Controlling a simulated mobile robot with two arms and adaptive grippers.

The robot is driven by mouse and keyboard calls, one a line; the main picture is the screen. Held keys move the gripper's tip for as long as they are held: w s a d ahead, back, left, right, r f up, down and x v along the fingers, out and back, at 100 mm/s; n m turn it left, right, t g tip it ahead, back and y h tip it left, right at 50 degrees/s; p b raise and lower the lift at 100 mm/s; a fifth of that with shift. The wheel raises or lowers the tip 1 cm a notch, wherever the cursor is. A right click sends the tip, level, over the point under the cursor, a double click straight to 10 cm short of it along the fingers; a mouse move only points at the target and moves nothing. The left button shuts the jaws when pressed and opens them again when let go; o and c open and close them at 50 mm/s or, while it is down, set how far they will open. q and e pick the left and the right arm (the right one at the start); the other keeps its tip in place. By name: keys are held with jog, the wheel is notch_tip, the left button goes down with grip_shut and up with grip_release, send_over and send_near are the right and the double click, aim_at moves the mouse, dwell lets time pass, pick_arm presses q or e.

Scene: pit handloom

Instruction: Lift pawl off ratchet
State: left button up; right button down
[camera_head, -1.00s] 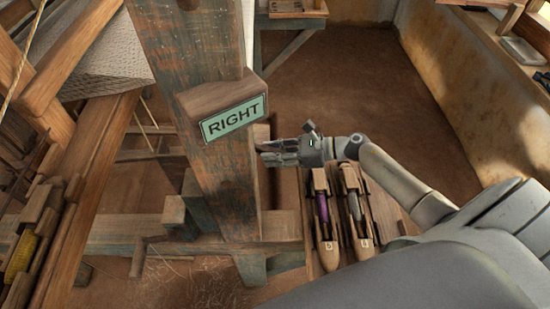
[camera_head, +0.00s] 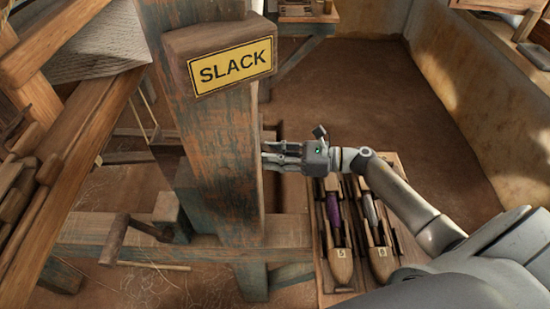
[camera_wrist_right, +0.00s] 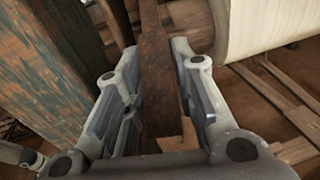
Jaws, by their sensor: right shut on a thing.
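My right gripper (camera_head: 272,156) is beside the right face of the upright wooden post (camera_head: 215,130). In the right wrist view, the gripper (camera_wrist_right: 158,85) is shut on a rusty flat metal bar (camera_wrist_right: 158,60), which looks like the pawl. The bar runs lengthwise between the fingers, with a small wooden piece (camera_wrist_right: 178,138) near its lower end. The ratchet cannot be made out in either view. Whether the pawl touches it cannot be told. A yellow sign reading SLACK (camera_head: 232,70) is on a wooden block on the post. My left gripper is not in view.
A wooden tray (camera_head: 327,297) with two shuttles (camera_head: 340,265) lies below my right forearm. A pale roller (camera_wrist_right: 265,28) shows beyond the gripper in the wrist view. The floor (camera_head: 390,100) at right is clear.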

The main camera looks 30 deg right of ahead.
jog(key=c, duration=1.2)
grip_release()
jog(key=f+v, duration=0.1)
jog(key=v, duration=1.1)
jog(key=shift+r, duration=0.5)
